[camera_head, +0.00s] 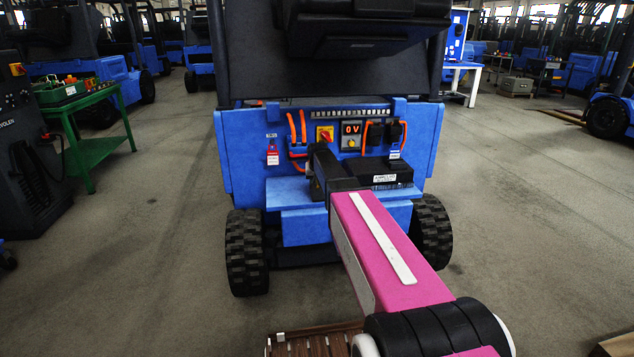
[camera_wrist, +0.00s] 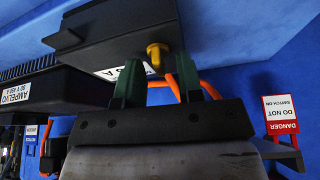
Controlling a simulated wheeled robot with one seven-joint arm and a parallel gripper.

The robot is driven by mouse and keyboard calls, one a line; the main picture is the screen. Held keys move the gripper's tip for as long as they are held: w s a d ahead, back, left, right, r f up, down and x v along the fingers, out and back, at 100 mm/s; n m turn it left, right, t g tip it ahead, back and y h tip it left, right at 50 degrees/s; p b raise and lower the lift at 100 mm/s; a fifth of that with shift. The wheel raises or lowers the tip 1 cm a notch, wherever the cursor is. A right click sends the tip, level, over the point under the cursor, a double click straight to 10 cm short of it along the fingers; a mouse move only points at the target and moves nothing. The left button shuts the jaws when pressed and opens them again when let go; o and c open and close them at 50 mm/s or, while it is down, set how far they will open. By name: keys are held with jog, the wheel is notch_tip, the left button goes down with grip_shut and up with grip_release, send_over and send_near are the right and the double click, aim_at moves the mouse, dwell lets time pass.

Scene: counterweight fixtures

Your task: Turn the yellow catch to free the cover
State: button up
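The yellow catch (camera_wrist: 156,54) shows in the wrist view at the edge of a dark box-shaped cover (camera_wrist: 112,36). My gripper (camera_wrist: 158,65) is open, with one green finger on each side of the catch. The fingertips are about level with the catch, and gaps show on both sides, so it does not look gripped. Part of a white label shows behind the left finger. In the head view my forearm reaches to the blue truck's rear panel and hides the catch.
A black battery connector box (camera_head: 385,173) sits beside my arm. Orange cables (camera_wrist: 205,88) run close behind my fingers. A red-and-white danger tag (camera_wrist: 281,113) hangs at the right in the wrist view. A red-yellow switch (camera_head: 325,135) and 0 V display (camera_head: 351,129) are above.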

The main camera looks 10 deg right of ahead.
grip_shut()
